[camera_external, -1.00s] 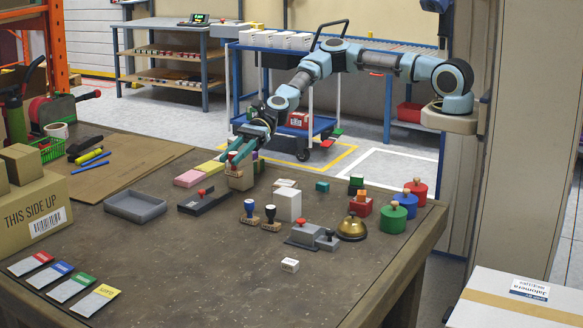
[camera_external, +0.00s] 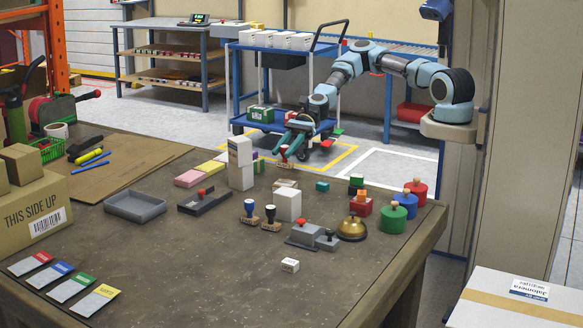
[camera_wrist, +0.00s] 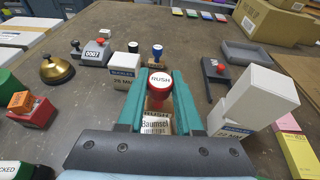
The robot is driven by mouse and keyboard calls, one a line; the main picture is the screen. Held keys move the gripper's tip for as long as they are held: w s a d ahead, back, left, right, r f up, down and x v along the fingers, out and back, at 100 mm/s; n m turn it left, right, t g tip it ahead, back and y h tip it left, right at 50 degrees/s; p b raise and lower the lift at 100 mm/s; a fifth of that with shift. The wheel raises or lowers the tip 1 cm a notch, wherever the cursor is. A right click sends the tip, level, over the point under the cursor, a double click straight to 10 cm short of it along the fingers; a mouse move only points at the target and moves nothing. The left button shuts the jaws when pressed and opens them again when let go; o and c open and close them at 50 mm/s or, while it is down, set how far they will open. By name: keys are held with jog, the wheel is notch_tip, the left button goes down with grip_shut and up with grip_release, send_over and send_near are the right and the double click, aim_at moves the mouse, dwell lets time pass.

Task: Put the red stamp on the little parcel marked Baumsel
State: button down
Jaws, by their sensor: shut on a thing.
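My gripper (camera_wrist: 159,95) is shut on the red stamp (camera_wrist: 159,82), whose round top reads RUSH. In the external view my gripper (camera_external: 290,147) holds the stamp (camera_external: 284,156) upright above the far part of the bench. The little parcel marked Baumsel (camera_wrist: 155,126) shows between my fingers in the wrist view, label up. In the external view the parcel (camera_external: 285,184) lies behind a white box, with a visible gap below the stamp. The stamp's underside is hidden, so I cannot tell how well it lines up with the parcel.
A stack of white boxes (camera_external: 240,164) stands close left of my gripper. A white box (camera_external: 287,205) stands in front of the parcel. The front middle bench is mostly clear.

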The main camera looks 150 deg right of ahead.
aim_at(285, 162)
jog(key=shift+f+p, duration=0.3)
jog(key=shift+f, duration=1.95)
jog(key=shift+f, duration=0.2)
jog(key=c, duration=0.6)
grip_release()
jog(key=shift+r, duration=0.1)
jog(key=shift+r, duration=0.2)
jog(key=b+v, duration=0.1)
jog(key=v, duration=0.2)
jog(key=shift+s+r+b, duration=0.1)
jog(key=shift+r+b, duration=0.15)
jog(key=shift+b, duration=0.1)
notch_tip(285, 162, up, 6)
jog(key=shift+r+b, duration=0.2)
jog(key=shift+b, duration=0.1)
